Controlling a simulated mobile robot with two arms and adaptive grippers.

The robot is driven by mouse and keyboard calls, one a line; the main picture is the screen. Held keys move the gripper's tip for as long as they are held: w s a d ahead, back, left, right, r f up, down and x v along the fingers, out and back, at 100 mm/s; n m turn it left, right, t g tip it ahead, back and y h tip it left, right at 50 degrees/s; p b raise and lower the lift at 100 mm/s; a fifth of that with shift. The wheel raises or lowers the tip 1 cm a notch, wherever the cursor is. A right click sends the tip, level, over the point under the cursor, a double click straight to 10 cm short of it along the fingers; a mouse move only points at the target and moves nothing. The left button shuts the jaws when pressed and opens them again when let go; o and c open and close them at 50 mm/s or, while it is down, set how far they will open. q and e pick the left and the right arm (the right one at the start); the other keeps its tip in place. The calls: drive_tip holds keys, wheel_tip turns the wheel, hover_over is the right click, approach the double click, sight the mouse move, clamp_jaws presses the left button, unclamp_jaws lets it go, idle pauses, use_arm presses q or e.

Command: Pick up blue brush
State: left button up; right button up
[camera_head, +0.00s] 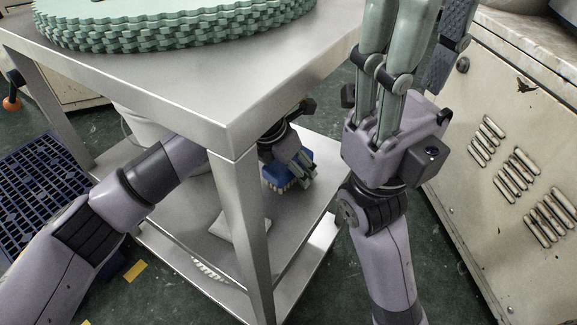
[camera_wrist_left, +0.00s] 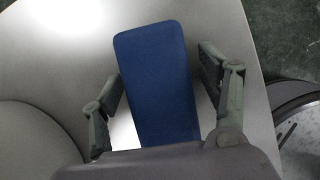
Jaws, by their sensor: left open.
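The blue brush (camera_head: 276,181) lies on the lower shelf (camera_head: 300,205) of the metal table, with pale bristles showing along its near edge. In the left wrist view its flat blue back (camera_wrist_left: 158,75) fills the middle. My left gripper (camera_head: 300,168) reaches under the tabletop and is at the brush, partly covering it. In the wrist view the left gripper (camera_wrist_left: 163,85) is open, with one finger on each side of the brush and a visible gap at the right finger. My right gripper (camera_head: 405,45) points up beside the table; its fingertips are cut off by the frame.
The tabletop (camera_head: 190,75) with its corner leg (camera_head: 245,225) overhangs the shelf, carrying stacked green toothed discs (camera_head: 180,28). A white bucket (camera_head: 143,128) and a pale flat object (camera_head: 243,228) are on the shelf. A beige cabinet (camera_head: 500,130) stands right; a blue pallet (camera_head: 45,185) lies left.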

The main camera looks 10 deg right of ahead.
use_arm(q)
drive_tip(key=shift+a, duration=0.1)
drive_tip(key=c, duration=1.3)
